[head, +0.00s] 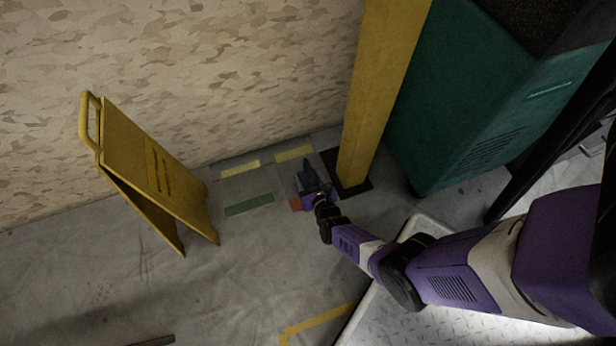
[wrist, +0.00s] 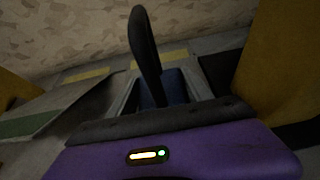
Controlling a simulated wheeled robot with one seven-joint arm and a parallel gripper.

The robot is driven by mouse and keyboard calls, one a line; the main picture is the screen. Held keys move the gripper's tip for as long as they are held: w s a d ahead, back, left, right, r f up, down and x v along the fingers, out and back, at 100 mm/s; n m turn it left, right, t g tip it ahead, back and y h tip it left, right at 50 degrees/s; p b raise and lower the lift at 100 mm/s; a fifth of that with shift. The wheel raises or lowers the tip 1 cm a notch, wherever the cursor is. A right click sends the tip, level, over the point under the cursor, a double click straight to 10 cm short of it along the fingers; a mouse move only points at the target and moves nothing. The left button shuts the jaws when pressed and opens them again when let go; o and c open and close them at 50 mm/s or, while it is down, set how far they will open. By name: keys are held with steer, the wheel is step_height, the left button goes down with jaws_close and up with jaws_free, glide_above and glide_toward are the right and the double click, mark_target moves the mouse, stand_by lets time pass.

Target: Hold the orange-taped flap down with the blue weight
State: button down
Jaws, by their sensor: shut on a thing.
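The blue weight (head: 306,174) is at the floor sheet near the foot of the yellow post. It also shows in the wrist view (wrist: 176,86), partly hidden behind a dark finger. My gripper (head: 312,190) is shut on the blue weight, low over the sheet. Orange tape (head: 296,204) shows just left of my gripper; the rest of its flap is mostly hidden by the gripper. In the wrist view a grey sheet edge (wrist: 85,104) looks raised to the left of the weight. I cannot tell whether the weight touches the flap.
Green tape (head: 249,205) and two yellow tape strips (head: 240,169) (head: 294,153) mark the sheet. A yellow folding sign (head: 152,165) stands left. The yellow post (head: 378,90) and a green cabinet (head: 480,100) stand close on the right.

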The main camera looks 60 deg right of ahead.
mark_target(312, 185)
steer(key=shift+w+f, duration=0.1)
steer(key=shift+f, duration=0.05)
stand_by(0.5)
steer(key=c, duration=0.5)
jaws_free()
steer(key=shift+o, duration=0.7)
steer(key=shift+s+f, duration=0.25)
steer(key=p+v, duration=0.1)
steer(key=v, duration=0.1)
steer(key=p+v, duration=0.3)
steer(key=v, duration=0.1)
steer(key=shift+s+a+r+p, duration=0.15)
steer(key=shift+a+r+p, duration=0.05)
steer(key=shift+r+p, duration=0.25)
steer(key=shift+s+a+r, duration=0.1)
steer(key=shift+s+a, duration=0.1)
steer(key=shift+s, duration=0.15)
